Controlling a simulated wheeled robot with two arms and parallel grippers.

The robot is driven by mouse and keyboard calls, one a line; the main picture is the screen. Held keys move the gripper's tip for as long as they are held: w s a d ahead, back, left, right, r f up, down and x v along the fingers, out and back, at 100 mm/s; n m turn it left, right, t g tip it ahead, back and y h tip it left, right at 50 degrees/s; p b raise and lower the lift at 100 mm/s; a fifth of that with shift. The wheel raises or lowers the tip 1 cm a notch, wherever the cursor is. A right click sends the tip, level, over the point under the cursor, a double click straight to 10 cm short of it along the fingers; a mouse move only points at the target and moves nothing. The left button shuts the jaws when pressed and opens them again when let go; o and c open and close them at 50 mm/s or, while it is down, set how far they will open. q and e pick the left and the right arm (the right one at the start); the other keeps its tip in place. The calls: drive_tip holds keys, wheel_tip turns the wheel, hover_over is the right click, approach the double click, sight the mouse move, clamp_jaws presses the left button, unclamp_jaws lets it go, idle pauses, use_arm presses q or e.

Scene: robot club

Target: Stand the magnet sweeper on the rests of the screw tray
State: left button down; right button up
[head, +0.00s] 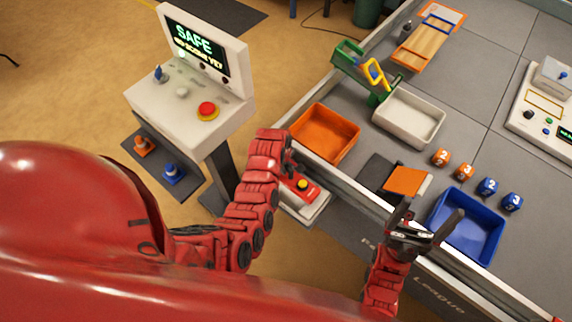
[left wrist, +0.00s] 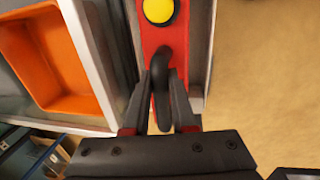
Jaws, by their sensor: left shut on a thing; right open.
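A red body with a yellow round button and black handle, apparently the magnet sweeper (head: 305,190), is beside the table's near edge. In the left wrist view the handle of the sweeper (left wrist: 163,75) stands between the fingers. My left gripper (head: 290,166) is shut on this handle. Pale grey walls flank the red body; I cannot tell whether they belong to it or to a holder below. My right gripper (head: 425,225) is open and empty, in front of the blue bin. The screw tray is not clearly identifiable; a white tray (head: 408,118) lies on the table.
An orange bin (head: 325,133) is near the left gripper, also in the left wrist view (left wrist: 60,50). A blue bin (head: 468,225), several numbered pieces, a green stand (head: 350,55) and a dark box with an orange panel (head: 405,181) are on the table. A console (head: 190,95) stands left.

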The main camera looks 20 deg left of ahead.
use_arm(q)
drive_tip(key=shift+f, duration=0.6)
drive_tip(key=shift+f+b, duration=0.15)
drive_tip(key=shift+b, duration=0.35)
drive_tip(key=shift+f+b, duration=0.35)
drive_tip(key=shift+f, duration=0.05)
drive_tip(key=c, duration=0.7)
unclamp_jaws()
drive_tip(key=shift+d, duration=0.1)
drive_tip(key=shift+o, duration=0.2)
drive_tip(key=shift+r, duration=0.15)
